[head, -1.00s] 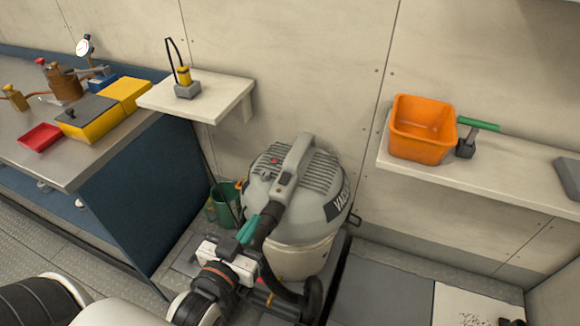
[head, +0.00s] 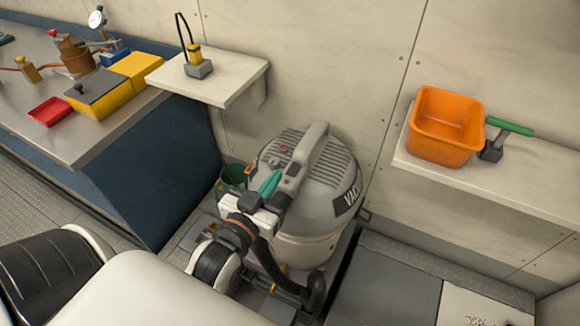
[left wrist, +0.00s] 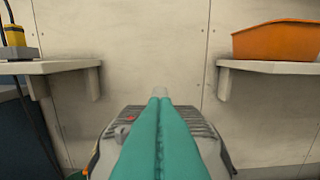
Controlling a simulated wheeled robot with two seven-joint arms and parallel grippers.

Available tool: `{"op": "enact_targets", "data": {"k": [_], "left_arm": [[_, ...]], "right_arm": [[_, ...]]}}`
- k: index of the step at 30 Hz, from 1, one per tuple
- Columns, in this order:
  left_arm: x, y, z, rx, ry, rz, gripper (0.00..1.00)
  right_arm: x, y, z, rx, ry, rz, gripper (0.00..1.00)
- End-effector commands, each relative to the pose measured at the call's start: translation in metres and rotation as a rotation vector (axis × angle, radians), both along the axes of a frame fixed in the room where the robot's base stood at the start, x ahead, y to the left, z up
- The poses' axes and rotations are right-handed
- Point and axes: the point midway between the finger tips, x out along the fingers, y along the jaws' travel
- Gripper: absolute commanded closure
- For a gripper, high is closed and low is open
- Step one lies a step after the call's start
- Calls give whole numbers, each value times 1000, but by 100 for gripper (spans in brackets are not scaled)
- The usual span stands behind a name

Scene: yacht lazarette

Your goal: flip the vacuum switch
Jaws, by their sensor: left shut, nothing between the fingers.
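The grey vacuum (head: 335,185) stands on the floor against the wall, with a ribbed lid and a raised handle (head: 308,150). A small red spot (head: 284,150) and a small grey knob (left wrist: 122,131) show on the lid left of the handle. I cannot tell which is the switch, or its position. My left gripper (head: 270,183) has teal fingers, shut and empty, in front of the lid's near left side. In the left wrist view the fingers (left wrist: 159,105) cover the lid's middle and most of the handle. My right gripper is not in view.
A small shelf (head: 225,85) with a yellow-and-grey device stands above left. A right shelf (head: 480,185) holds an orange bin (head: 445,125) and a green-handled tool (head: 508,127). A green bucket (head: 232,175) sits behind my gripper. A black hose (head: 270,262) curves below it.

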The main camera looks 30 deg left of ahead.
Motion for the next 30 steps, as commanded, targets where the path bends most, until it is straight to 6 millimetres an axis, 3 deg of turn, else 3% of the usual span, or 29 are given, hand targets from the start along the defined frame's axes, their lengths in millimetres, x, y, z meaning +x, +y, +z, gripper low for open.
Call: {"op": "enact_targets", "data": {"k": [11, 12, 18, 30], "left_arm": [[75, 4, -4, 0, 1, 0, 100], [74, 4, -15, 0, 5, 0, 100], [78, 4, -36, 0, 3, 0, 100], [79, 4, -41, 0, 1, -1, 100]], "right_arm": [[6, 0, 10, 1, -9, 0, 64], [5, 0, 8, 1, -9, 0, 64], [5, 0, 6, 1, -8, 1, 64], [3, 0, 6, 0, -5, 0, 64]]}}
